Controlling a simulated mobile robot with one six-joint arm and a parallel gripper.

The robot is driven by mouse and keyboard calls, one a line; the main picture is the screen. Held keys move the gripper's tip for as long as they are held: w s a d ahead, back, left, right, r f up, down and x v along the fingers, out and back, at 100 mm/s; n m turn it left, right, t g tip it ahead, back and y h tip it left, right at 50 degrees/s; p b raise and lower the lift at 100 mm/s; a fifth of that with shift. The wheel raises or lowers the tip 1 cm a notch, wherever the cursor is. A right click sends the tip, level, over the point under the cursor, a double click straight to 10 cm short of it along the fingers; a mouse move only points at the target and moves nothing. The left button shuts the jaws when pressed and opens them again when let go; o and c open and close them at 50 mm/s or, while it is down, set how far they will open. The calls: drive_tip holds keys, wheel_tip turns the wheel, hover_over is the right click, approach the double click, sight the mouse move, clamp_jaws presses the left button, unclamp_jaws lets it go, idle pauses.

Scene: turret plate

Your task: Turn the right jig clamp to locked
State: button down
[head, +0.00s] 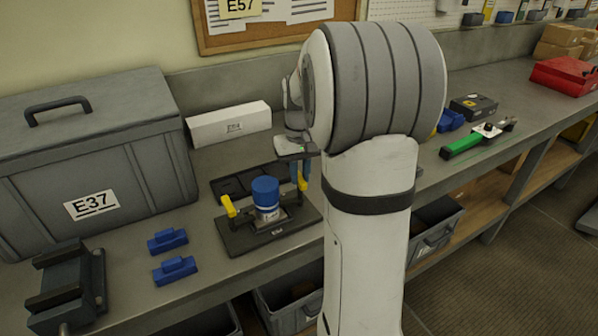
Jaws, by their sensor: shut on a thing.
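A dark jig plate (240,243) lies on the bench. A blue-capped cylinder (265,192) stands upright in its middle. The left jig clamp (228,207) is a yellow lever at the plate's left side, angled up to the left. The right jig clamp (302,182) is a yellow lever at the right side, standing roughly upright. My gripper (301,170) points down at the right clamp and is shut on its yellow lever. The fingertips are small, and my arm hides part of the plate's right side.
A large grey toolbox (95,160) stands left, and a white box (229,125) behind the plate. Two blue blocks (168,240) (175,270) and a dark vise-like fixture (66,290) lie front left. A green-handled tool (462,145) lies right. My arm blocks the middle.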

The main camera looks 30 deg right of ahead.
drive_tip(key=shift+n, duration=0.9)
drive_tip(key=c, duration=1.4)
unclamp_jaws()
drive_tip(key=shift+o, duration=0.2)
wheel_tip(320, 180, up, 8)
